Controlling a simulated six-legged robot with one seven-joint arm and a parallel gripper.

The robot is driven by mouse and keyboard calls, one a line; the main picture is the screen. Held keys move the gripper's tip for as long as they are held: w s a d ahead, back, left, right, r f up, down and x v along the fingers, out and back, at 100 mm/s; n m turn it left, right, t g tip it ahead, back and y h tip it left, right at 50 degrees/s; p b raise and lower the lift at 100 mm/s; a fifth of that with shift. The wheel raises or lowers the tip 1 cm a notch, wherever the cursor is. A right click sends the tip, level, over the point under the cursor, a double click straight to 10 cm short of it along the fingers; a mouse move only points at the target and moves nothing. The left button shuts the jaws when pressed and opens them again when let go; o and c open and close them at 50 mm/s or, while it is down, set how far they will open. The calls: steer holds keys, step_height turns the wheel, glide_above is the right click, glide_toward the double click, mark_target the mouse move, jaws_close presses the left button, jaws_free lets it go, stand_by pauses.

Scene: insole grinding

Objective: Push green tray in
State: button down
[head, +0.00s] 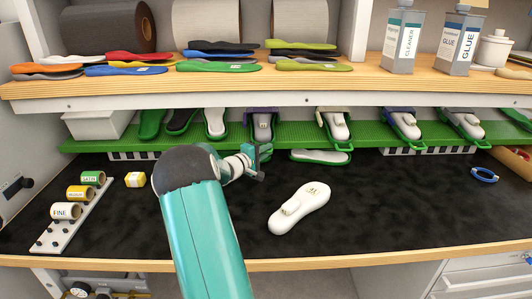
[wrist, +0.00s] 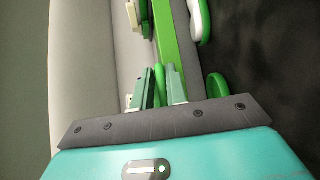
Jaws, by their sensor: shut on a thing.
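My gripper (head: 262,157) is at the front edge of the green shelf, just below a green tray with a white shoe form and purple strap (head: 263,125). In the wrist view my gripper (wrist: 161,80) is shut on a narrow, rounded green piece (wrist: 160,73), which looks like the front end of a green tray. The fingers hide most of it. The green shelf (head: 290,135) carries several green trays in a row. Which tray the held piece belongs to is hard to tell.
A green tray with a white form (head: 320,157) shows below the shelf, right of my gripper. A white shoe form (head: 300,208) lies on the black mat.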

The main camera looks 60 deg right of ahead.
steer(key=shift+w+f, duration=0.1)
steer(key=shift+f, duration=0.2)
steer(key=c, duration=1.5)
jaws_free()
steer(key=shift+d, duration=0.15)
steer(key=shift+r, duration=0.1)
steer(key=shift+w+r, duration=0.1)
steer(key=shift+r, duration=0.05)
steer(key=v, duration=1.3)
steer(key=shift+a, duration=0.4)
